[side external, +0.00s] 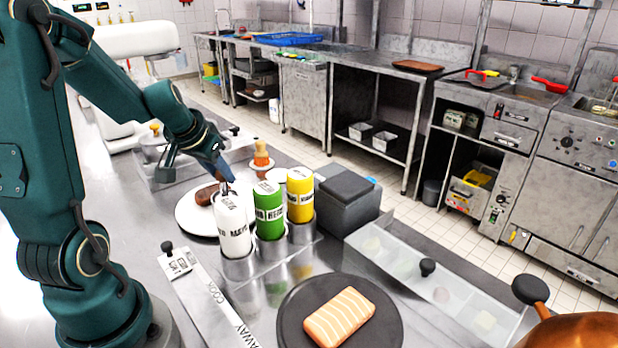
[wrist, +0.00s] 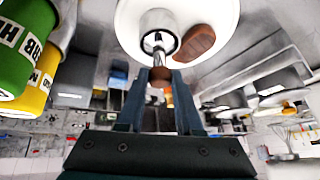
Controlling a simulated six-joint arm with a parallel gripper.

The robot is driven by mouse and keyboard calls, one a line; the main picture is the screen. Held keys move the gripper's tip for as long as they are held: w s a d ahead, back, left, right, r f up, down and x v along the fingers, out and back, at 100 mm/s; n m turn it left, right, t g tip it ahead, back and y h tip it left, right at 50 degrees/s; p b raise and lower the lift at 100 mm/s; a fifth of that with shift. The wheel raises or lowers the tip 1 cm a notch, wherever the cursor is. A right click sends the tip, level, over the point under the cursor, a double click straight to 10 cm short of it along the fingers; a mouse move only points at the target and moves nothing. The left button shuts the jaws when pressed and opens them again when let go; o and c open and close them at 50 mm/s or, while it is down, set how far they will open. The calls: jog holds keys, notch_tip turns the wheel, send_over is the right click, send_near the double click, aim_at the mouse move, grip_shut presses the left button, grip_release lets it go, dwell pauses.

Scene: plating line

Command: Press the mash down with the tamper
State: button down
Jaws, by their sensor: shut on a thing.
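My gripper (wrist: 160,76) is shut on the brown handle of the tamper (wrist: 159,42), whose metal stem points away from the fingers. The tamper's lower end is at a round silver ring (wrist: 146,50) on the white plate (wrist: 215,62); I cannot tell if it touches anything inside. A pale round surface shows within the ring, and I cannot tell whether it is mash. In the side view my gripper (side external: 226,181) is low over the plate (side external: 185,222), behind the white bottle (side external: 233,228), which hides the ring. A brown piece of meat (wrist: 195,40) lies beside the ring.
Green (side external: 268,212) and yellow (side external: 300,196) bottles stand in metal holders beside the white one, close to my gripper. A grey box (side external: 347,205) stands behind them. A dark round plate (side external: 290,310) with a striped salmon fillet (side external: 339,316) is in front. Lidded bins (side external: 440,278) lie right.

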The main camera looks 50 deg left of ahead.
jog(key=shift+s+r, duration=0.1)
jog(key=shift+r, duration=3.15)
jog(key=w+d+r+m+t+h, duration=0.15)
jog(key=d+r+m, duration=0.3)
jog(key=d, duration=0.45)
jog(key=w+d+r+m+h, duration=0.25)
jog(key=d+r, duration=0.35)
jog(key=d, duration=0.3)
jog(key=s+a+f+n+g+y, duration=0.1)
jog(key=a+f+n, duration=0.2)
jog(key=a, duration=0.3)
jog(key=s+a+f+n+g+y, duration=0.1)
jog(key=a+f+n+y, duration=0.1)
jog(key=a+f+n, duration=0.2)
jog(key=s+a+f+n+g+y, duration=0.1)
jog(key=a+f+n+y, duration=0.1)
jog(key=a, duration=0.6)
jog(key=shift+s+f+n, duration=0.2)
jog(key=shift+f+n, duration=0.25)
jog(key=shift+n, duration=0.15)
jog(key=shift+s+f+n, duration=0.2)
jog(key=shift+f+n, duration=0.2)
jog(key=shift+n, duration=0.2)
jog(key=shift+f, duration=2.6)
